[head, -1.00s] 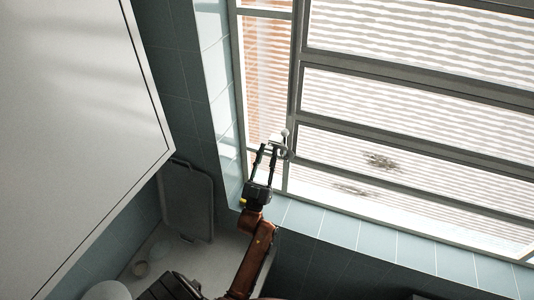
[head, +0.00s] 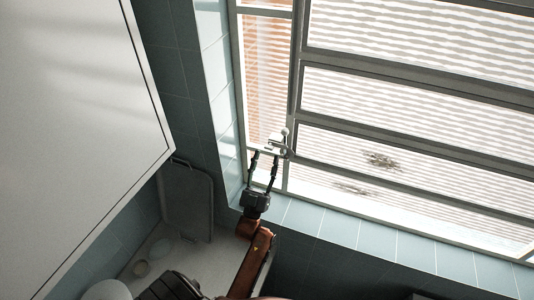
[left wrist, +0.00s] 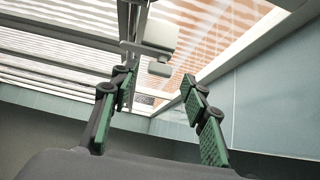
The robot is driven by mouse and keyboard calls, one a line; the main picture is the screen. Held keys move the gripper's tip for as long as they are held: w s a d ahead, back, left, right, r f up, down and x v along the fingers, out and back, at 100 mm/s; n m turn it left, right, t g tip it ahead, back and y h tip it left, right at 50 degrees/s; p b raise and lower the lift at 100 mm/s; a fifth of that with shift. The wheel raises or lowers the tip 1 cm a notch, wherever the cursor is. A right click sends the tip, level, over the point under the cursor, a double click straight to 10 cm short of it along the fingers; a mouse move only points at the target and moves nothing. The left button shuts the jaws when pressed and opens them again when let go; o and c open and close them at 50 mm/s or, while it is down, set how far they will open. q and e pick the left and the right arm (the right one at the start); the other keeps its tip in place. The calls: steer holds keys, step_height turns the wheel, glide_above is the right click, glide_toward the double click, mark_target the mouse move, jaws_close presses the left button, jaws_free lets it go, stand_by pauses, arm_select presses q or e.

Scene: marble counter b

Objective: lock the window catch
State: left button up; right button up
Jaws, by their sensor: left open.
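Nothing is held. I cannot tell whether a finger touches the catch. My right gripper is not in view.
The window frame (head: 400,73) has several grey crossbars. A tiled sill (head: 375,239) runs below it. A large white panel (head: 80,110) fills the left side. A grey board (head: 188,200) leans against the tiled wall, with small rounded items near it.

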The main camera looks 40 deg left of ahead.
arm_select(q)
steer(key=v, duration=0.9)
steer(key=w+a+r+m+h, duration=0.2)
steer(key=w+a+r, duration=0.1)
steer(key=w+r, duration=0.5)
steer(key=shift+r+m+t, duration=0.25)
steer(key=shift+m+t, duration=0.05)
steer(key=shift+t, duration=0.1)
steer(key=shift+w+d, duration=0.1)
steer(key=shift+n+y, duration=0.3)
steer(key=shift+n, duration=0.1)
